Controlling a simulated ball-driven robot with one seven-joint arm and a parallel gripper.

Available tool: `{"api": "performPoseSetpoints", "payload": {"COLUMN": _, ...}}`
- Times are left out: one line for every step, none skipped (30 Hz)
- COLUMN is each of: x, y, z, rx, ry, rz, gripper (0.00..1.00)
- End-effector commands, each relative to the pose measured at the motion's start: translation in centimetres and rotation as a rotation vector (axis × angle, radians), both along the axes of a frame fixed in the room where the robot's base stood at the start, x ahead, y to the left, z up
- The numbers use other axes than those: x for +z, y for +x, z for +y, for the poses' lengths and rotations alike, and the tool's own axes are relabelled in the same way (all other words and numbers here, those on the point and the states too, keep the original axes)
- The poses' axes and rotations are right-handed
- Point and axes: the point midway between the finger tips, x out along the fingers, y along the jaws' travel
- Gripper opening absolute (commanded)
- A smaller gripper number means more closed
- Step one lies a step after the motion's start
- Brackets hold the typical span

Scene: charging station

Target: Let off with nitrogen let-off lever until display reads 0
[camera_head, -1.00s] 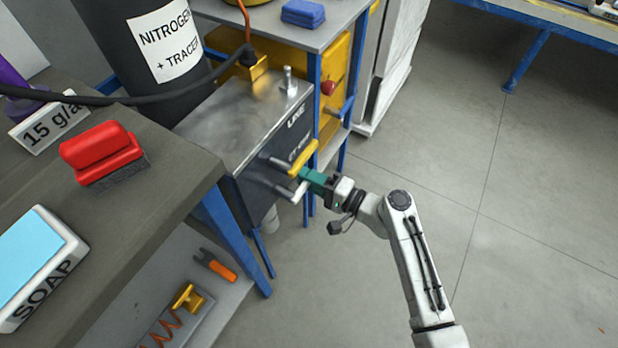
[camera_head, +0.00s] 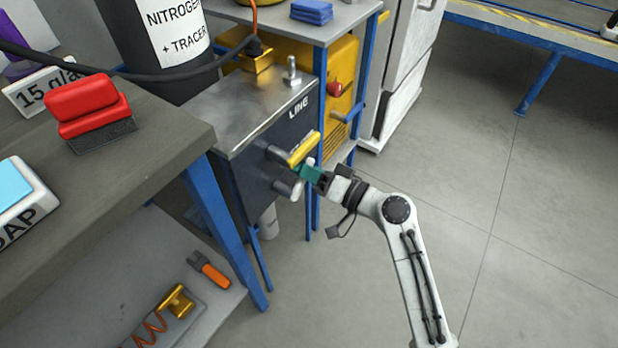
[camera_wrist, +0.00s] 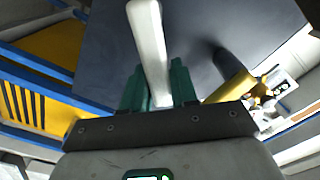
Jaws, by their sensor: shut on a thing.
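A dark box marked LINE (camera_head: 246,105) has a metal top and two levers on its front. One lever has a yellow handle (camera_head: 304,148); it also shows right of the jaws in the wrist view (camera_wrist: 230,88). The other is a pale grey-white lever (camera_head: 291,188), just below. My gripper (camera_head: 306,173) with green fingers is at these levers. In the wrist view the white lever (camera_wrist: 150,45) runs between the fingers (camera_wrist: 158,88), which are shut on it. I cannot read which lever is the nitrogen let-off. No display reading is visible.
A dark cylinder labelled NITROGEN + TRACER (camera_head: 165,60) stands behind the box. A workbench (camera_head: 150,150) with a red brush (camera_head: 88,108) is at left. A blue-legged shelf with a yellow unit (camera_head: 340,80) stands behind.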

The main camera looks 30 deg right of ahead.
Motion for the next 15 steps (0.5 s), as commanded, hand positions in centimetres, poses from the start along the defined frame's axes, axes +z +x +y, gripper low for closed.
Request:
{"api": "performPoseSetpoints", "payload": {"x": -0.3, "y": -0.2, "z": 0.2, "rx": 0.000, "ry": -0.040, "rz": -0.023, "gripper": 0.00}}
{"api": "performPoseSetpoints", "payload": {"x": -0.2, "y": -0.2, "z": 0.3, "rx": 0.000, "ry": -0.065, "rz": -0.037, "gripper": 0.00}}
{"api": "performPoseSetpoints", "payload": {"x": 0.0, "y": -0.3, "z": 0.5, "rx": 0.001, "ry": -0.097, "rz": -0.056, "gripper": 0.00}}
{"api": "performPoseSetpoints", "payload": {"x": 0.1, "y": -0.4, "z": 0.6, "rx": 0.001, "ry": -0.123, "rz": -0.071, "gripper": 0.00}}
{"api": "performPoseSetpoints", "payload": {"x": 0.2, "y": -0.5, "z": 0.7, "rx": 0.001, "ry": -0.146, "rz": -0.085, "gripper": 0.00}}
{"api": "performPoseSetpoints", "payload": {"x": 0.3, "y": -0.5, "z": 0.9, "rx": 0.000, "ry": -0.180, "rz": -0.104, "gripper": 0.00}}
{"api": "performPoseSetpoints", "payload": {"x": 0.4, "y": -0.6, "z": 1.0, "rx": 0.001, "ry": -0.203, "rz": -0.118, "gripper": 0.00}}
{"api": "performPoseSetpoints", "payload": {"x": 0.5, "y": -0.7, "z": 1.1, "rx": 0.001, "ry": -0.229, "rz": -0.133, "gripper": 0.00}}
{"api": "performPoseSetpoints", "payload": {"x": 0.6, "y": -0.8, "z": 1.3, "rx": 0.001, "ry": -0.262, "rz": -0.151, "gripper": 0.00}}
{"api": "performPoseSetpoints", "payload": {"x": 0.7, "y": -0.9, "z": 1.4, "rx": 0.001, "ry": -0.287, "rz": -0.166, "gripper": 0.00}}
{"api": "performPoseSetpoints", "payload": {"x": 0.8, "y": -1.0, "z": 1.6, "rx": 0.001, "ry": -0.311, "rz": -0.180, "gripper": 0.00}}
{"api": "performPoseSetpoints", "payload": {"x": 0.9, "y": -1.1, "z": 1.7, "rx": 0.001, "ry": -0.343, "rz": -0.198, "gripper": 0.00}}
{"api": "performPoseSetpoints", "payload": {"x": 0.9, "y": -1.1, "z": 1.8, "rx": 0.001, "ry": -0.367, "rz": -0.211, "gripper": 0.00}}
{"api": "performPoseSetpoints", "payload": {"x": 1.0, "y": -1.2, "z": 2.0, "rx": 0.001, "ry": -0.390, "rz": -0.225, "gripper": 0.00}}
{"api": "performPoseSetpoints", "payload": {"x": 1.1, "y": -1.3, "z": 2.2, "rx": 0.001, "ry": -0.420, "rz": -0.242, "gripper": 0.00}}
